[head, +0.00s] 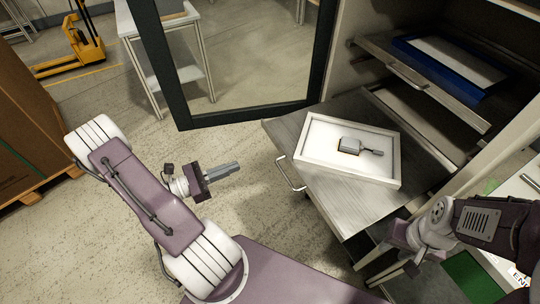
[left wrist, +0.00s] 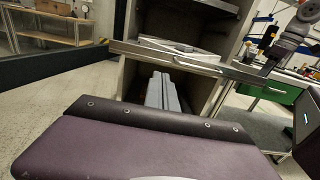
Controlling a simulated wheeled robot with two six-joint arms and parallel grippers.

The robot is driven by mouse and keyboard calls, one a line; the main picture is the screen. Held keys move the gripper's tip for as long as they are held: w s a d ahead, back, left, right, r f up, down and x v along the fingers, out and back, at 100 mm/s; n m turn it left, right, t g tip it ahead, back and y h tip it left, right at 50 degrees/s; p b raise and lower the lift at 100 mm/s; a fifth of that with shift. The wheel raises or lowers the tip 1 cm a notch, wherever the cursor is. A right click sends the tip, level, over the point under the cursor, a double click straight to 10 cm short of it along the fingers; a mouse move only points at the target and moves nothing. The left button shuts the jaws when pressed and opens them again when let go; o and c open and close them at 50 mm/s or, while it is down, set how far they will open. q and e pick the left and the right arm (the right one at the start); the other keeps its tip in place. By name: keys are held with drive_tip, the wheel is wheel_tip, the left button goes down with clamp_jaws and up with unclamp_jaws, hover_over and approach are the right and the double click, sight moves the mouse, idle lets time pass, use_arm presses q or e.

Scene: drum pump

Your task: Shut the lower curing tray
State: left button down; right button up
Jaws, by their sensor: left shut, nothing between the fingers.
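The lower curing tray (head: 350,205) is a grey metal shelf pulled well out of the cabinet, with a wire handle (head: 288,176) on its front edge. A white frame (head: 310,160) with a brush-like tool (head: 360,147) lies on it. My left gripper (head: 236,167) is shut and empty, in front of the handle and apart from it. In the left wrist view its fingers (left wrist: 163,92) point at the tray's front edge (left wrist: 140,51). My right arm (head: 470,220) is at the right; its fingers cannot be seen.
An upper tray (head: 390,62) with a blue frame (head: 470,86) also sticks out of the cabinet. The glazed cabinet door (head: 240,112) stands open on the left. A white side table (head: 135,22) and a yellow pallet truck (head: 80,45) are farther back. Floor before the tray is clear.

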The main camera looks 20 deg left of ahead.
sight(279, 149)
use_arm(q)
drive_tip(key=x, duration=1.3)
drive_tip(key=shift+w+d, duration=0.1)
